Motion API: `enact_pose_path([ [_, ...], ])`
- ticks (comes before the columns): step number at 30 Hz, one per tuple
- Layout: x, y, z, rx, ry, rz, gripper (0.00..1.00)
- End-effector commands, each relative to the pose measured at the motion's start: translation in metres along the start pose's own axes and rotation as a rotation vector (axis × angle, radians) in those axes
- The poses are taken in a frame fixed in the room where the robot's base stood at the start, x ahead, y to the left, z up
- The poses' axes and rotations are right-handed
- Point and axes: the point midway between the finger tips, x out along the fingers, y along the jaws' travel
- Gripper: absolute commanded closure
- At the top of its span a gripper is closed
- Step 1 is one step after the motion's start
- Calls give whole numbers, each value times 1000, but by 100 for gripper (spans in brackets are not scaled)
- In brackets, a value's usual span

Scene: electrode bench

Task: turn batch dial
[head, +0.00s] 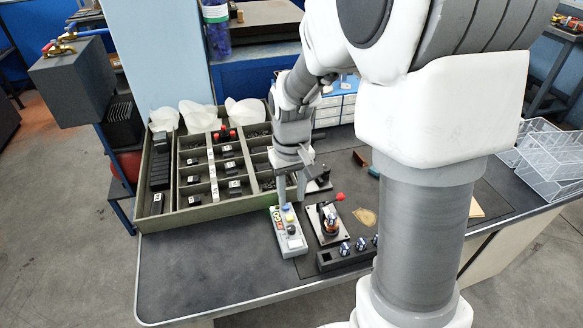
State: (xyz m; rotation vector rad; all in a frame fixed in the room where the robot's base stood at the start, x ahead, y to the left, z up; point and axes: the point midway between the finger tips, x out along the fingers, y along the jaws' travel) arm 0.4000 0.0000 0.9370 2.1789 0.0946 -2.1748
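A small pale control box (288,234) lies on the dark bench top, with a blue button, yellow and red marks on its face. A dark round knob (291,229), which looks like the batch dial, sits toward its near end. My gripper (291,194) points down over the far end of the box, beyond the knob. Its two fingers look apart, with nothing seen between them. Whether the fingertips touch the box cannot be told.
A compartment tray (188,203) with small labelled dark blocks stands to the left. A red-handled fixture (328,222) and a dark rack (337,257) with several round-topped pieces stand close on the right. The bench's front left is clear.

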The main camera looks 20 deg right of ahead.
Motion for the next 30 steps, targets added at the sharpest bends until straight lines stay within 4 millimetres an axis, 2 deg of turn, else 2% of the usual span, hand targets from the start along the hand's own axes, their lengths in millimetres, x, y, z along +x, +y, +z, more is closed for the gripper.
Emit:
enact_pose_path([
  [1,-15,0,-1,0,4,0,62],
  [3,-29,0,-1,0,5,0,62],
  [9,-55,0,0,0,1,0,62],
  [14,-62,0,0,0,0,0,62],
  [27,-62,0,0,0,0,0,62],
  [30,-68,0,2,2,10,0,62],
])
